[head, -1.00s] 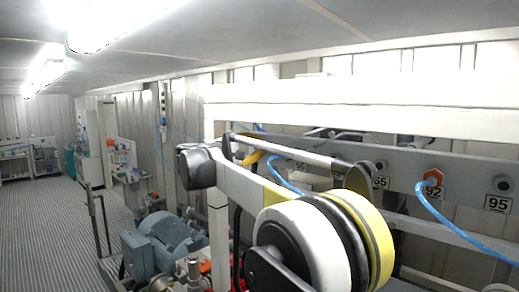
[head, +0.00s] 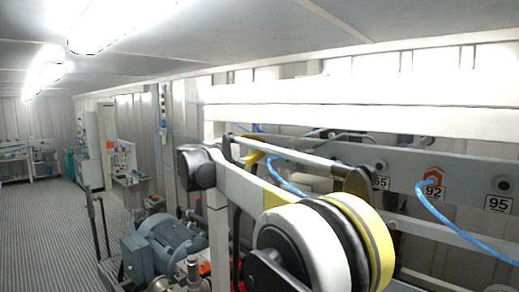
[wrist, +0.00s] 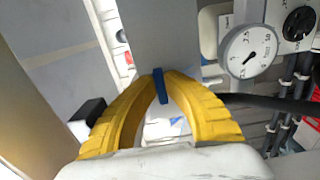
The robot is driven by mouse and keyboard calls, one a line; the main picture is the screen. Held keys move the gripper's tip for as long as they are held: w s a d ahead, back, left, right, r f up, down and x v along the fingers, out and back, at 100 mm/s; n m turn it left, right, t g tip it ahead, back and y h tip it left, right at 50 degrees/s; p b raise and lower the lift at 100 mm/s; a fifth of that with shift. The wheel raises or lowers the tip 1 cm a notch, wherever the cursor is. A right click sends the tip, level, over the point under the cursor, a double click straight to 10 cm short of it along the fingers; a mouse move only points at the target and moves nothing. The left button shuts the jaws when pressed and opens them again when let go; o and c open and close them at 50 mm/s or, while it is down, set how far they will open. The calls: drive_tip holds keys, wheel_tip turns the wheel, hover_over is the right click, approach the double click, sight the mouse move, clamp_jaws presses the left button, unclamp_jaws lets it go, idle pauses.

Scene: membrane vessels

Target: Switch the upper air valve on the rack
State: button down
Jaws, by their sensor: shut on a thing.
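In the wrist view, the two yellow fingers of my gripper (wrist: 160,76) meet at their tips on a narrow blue handle (wrist: 161,92). It looks like the valve's lever and lies lengthwise between the fingertips, against a grey panel (wrist: 160,35). The valve body behind it is not clear. In the head view, my arm covers most of the gripper and only a bit of yellow finger shows. The handle itself cannot be made out there.
A white round gauge (wrist: 248,52) and a black dial (wrist: 298,23) sit right of the handle. The rack's grey beam (head: 405,165) carries numbered labels and a blue hose (head: 455,232). A blue-grey motor (head: 160,242) stands on the floor at lower left, with open floor beyond.

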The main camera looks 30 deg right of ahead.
drive_tip(key=c, duration=1.5)
unclamp_jaws()
drive_tip(key=shift+d, duration=0.1)
drive_tip(key=v, duration=1.2)
